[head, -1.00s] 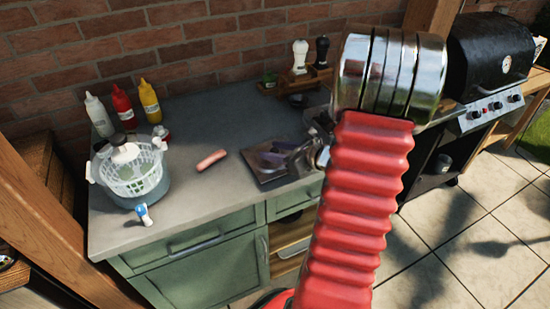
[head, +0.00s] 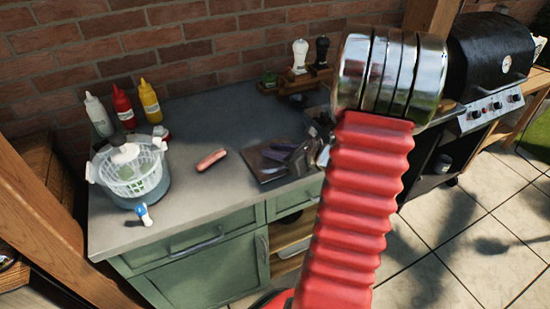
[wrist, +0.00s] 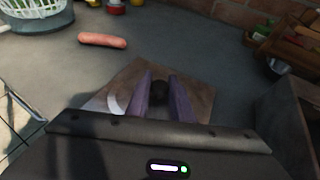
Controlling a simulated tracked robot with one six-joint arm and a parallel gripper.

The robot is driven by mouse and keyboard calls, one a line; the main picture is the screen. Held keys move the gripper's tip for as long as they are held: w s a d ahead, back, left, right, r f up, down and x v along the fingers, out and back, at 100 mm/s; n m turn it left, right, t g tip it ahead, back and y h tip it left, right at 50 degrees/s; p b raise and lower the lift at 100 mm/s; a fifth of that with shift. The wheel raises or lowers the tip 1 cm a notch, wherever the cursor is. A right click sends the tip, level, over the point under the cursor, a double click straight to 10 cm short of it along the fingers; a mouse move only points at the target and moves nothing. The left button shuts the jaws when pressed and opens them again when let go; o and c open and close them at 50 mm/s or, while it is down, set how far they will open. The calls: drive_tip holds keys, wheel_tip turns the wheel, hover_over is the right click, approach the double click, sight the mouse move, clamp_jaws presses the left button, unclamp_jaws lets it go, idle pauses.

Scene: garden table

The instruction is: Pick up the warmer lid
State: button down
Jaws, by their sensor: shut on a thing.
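The warmer lid (wrist: 198,92) is a flat, square, shiny brownish plate with a dark knob near its middle. In the wrist view my gripper (wrist: 160,88) has its two purple fingers on either side of the knob, shut on it. In the head view the lid (head: 256,162) is low over the right part of the counter, partly covered by my gripper (head: 286,153). I cannot tell whether its underside touches the counter. My body hides its near side in the wrist view.
A sausage (head: 211,159) lies left of the lid on the grey counter (head: 215,205). A white basket in a pot (head: 150,190) and several sauce bottles (head: 123,105) stand further left. Pepper and salt mills (head: 300,55) are at the back. A black grill (head: 490,60) stands right.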

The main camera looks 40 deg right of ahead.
drive_tip(key=shift+r, duration=0.15)
wheel_tip(320, 180, up, 10)
drive_tip(key=shift+f, duration=0.1)
idle(0.7)
